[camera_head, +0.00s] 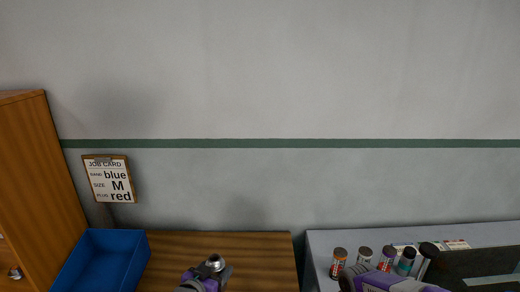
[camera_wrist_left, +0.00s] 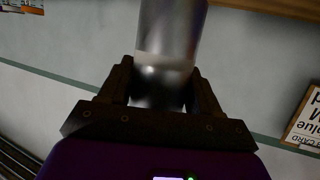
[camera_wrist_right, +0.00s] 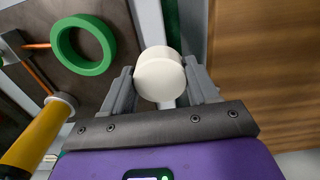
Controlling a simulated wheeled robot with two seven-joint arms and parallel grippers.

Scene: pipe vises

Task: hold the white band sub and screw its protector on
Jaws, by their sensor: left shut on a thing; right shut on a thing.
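My left gripper (camera_head: 214,268) is low in the middle of the head view, above the wooden table. In the left wrist view its dark fingers (camera_wrist_left: 163,95) are shut on a shiny metal cylinder, the sub (camera_wrist_left: 170,25), with a paler stripe around it near the fingers. My right gripper (camera_head: 352,279) is at the lower right of the head view, in front of several small cylinders. In the right wrist view its grey fingers (camera_wrist_right: 163,90) are shut on a round white cap (camera_wrist_right: 160,72), which looks like the protector. The sub and the cap are apart.
A blue bin (camera_head: 93,231) stands left on the wooden table (camera_head: 255,258), beside a wooden cabinet (camera_head: 40,155). A job card (camera_head: 110,180) hangs behind. Small banded cylinders (camera_head: 338,265) stand on the grey bench (camera_head: 325,240). A green ring (camera_wrist_right: 108,45) and yellow cylinder (camera_wrist_right: 38,132) show below right gripper.

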